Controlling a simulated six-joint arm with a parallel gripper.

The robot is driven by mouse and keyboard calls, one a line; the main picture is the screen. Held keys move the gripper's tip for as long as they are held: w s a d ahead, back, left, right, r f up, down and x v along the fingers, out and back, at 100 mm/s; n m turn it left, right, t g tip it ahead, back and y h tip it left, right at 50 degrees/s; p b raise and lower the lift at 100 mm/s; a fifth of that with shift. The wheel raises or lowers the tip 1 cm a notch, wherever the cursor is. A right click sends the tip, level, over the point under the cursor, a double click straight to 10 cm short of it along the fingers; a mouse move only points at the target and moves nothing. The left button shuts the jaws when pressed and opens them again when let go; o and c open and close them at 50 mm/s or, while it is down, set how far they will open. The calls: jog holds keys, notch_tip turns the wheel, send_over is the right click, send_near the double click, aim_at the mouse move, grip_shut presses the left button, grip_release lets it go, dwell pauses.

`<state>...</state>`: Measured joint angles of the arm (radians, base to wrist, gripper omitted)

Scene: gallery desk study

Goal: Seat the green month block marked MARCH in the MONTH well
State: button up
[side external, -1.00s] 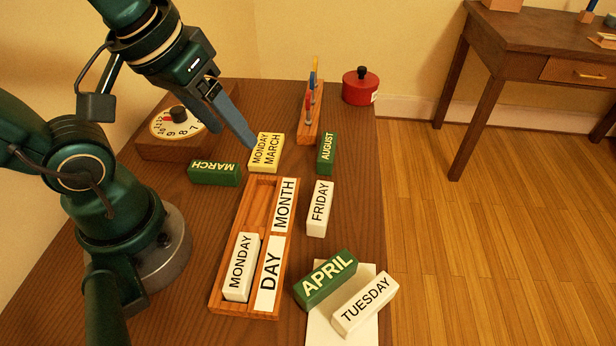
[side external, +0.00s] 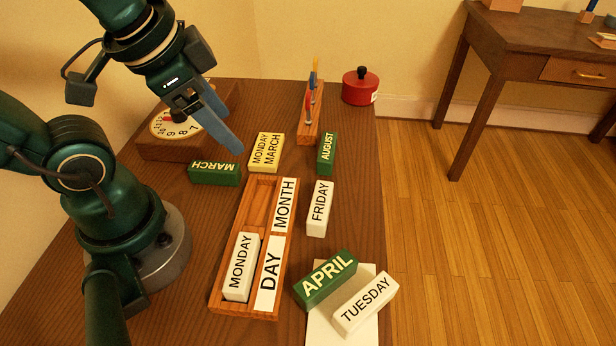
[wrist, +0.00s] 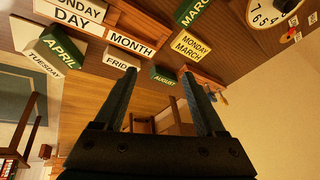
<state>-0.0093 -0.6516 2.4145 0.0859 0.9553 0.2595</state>
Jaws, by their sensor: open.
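The green MARCH block (side external: 214,173) lies on the desk left of the yellow MONDAY MARCH block, its lettering upside down in the side view. It is partly cut off at the top of the wrist view (wrist: 194,12). The wooden tray (side external: 243,310) has an empty MONTH well (side external: 261,204) at its far end. The white MONDAY block (side external: 240,266) sits in the DAY well. My gripper (side external: 233,140) is open and empty, raised above the desk, its fingers (wrist: 160,85) apart in the wrist view. In the side view it appears above and right of the MARCH block.
Yellow MONDAY MARCH block (side external: 266,152), green AUGUST block (side external: 327,153) and white FRIDAY block (side external: 319,208) stand near the tray. APRIL (side external: 325,279) and TUESDAY (side external: 364,303) blocks are at front right by white paper (side external: 330,334). A dial box (side external: 160,147), peg rack (side external: 309,130) and red pot (side external: 360,88) are behind.

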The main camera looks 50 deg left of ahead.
jog(key=w+a+f+m+g+y, duration=0.2)
jog(key=a+f+m+g, duration=0.1)
jog(key=a+m+g, duration=0.15)
jog(key=m+g, duration=0.1)
jog(key=g, duration=0.2)
send_over(212, 166)
jog(key=w+d, duration=0.2)
jog(key=shift+y, duration=0.3)
notch_tip(212, 166, down, 6)
jog(key=shift+a+r, duration=0.1)
jog(key=shift+a, duration=0.05)
jog(key=shift+s+a+f+g, duration=0.1)
jog(key=shift+s+f+g, duration=0.25)
jog(key=shift+f+g, duration=0.15)
jog(key=x, duration=0.4)
jog(key=shift+f, duration=0.4)
jog(key=shift+f, duration=0.2)
grip_shut()
